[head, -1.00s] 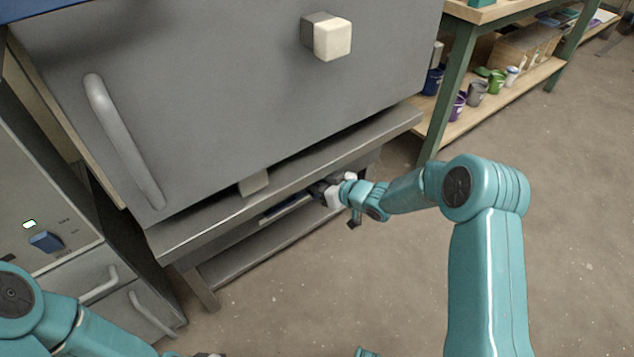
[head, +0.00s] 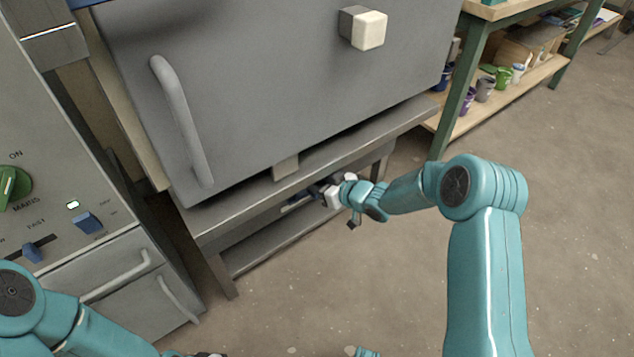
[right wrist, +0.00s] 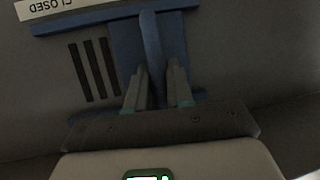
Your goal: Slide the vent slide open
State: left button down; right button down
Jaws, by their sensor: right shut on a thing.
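In the right wrist view the vent slide is a blue plate (right wrist: 127,48) with an upright blue fin (right wrist: 152,50), set between blue rails (right wrist: 95,18). My right gripper (right wrist: 158,88) has one finger on each side of the fin and is shut on it. Several dark vent slots (right wrist: 95,70) show uncovered to the left of the plate. An upside-down "CLOSED" label (right wrist: 55,7) is at the top left. In the head view my right gripper (head: 322,190) reaches under the grey kiln (head: 270,90), where the slide is mostly hidden.
The kiln's metal stand (head: 225,235) surrounds the reach on the left and above. A control cabinet (head: 60,190) with knobs and drawer handles stands at left. A shelf with buckets (head: 485,88) is at the back right. The floor at right is clear.

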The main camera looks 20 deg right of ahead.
jog(key=shift+s+a, duration=0.15)
jog(key=shift+a, duration=0.15)
pick_arm(q)
jog(key=shift+s+a, duration=0.15)
jog(key=shift+a, duration=0.3)
pick_arm(e)
jog(key=shift+d, duration=0.1)
jog(key=c, duration=1.4)
grip_release()
pick_arm(q)
jog(key=shift+r, duration=0.1)
